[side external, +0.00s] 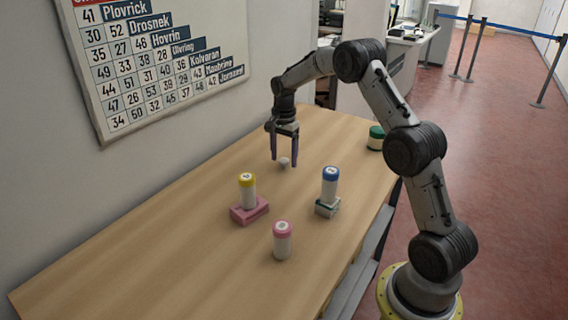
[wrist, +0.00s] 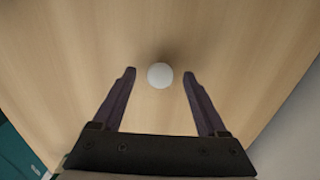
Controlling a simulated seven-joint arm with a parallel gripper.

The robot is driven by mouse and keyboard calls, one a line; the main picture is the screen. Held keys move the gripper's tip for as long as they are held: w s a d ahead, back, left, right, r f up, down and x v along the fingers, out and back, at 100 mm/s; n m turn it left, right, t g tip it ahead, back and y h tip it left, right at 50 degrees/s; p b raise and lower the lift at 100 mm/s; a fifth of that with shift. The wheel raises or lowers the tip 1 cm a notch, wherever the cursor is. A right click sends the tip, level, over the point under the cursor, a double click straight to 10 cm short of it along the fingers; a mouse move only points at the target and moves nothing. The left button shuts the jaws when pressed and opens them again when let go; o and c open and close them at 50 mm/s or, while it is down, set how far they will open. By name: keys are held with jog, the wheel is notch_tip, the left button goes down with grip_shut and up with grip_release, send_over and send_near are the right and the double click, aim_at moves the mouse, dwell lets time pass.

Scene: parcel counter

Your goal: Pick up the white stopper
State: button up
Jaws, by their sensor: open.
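The white stopper (side external: 284,162) is a small round white piece on the wooden counter, near the wall side of the middle. In the wrist view the stopper (wrist: 160,75) shows as a white disc, roughly midway between the two fingertips. My gripper (side external: 284,163) points down over it, with one finger on each side. In the wrist view my gripper (wrist: 160,74) is open, with a clear gap between each finger and the stopper. Nothing is held. I cannot tell exactly how high the fingertips are above the counter.
A blue-capped bottle (side external: 330,186) stands on a green-and-white block (side external: 327,208). A pink-capped bottle (side external: 282,241) stands on the counter (side external: 150,270). A green-capped container (side external: 376,138) is at the right edge.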

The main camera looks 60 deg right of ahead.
grip_shut()
dwell(0.4)
jog(key=shift+r, duration=0.1)
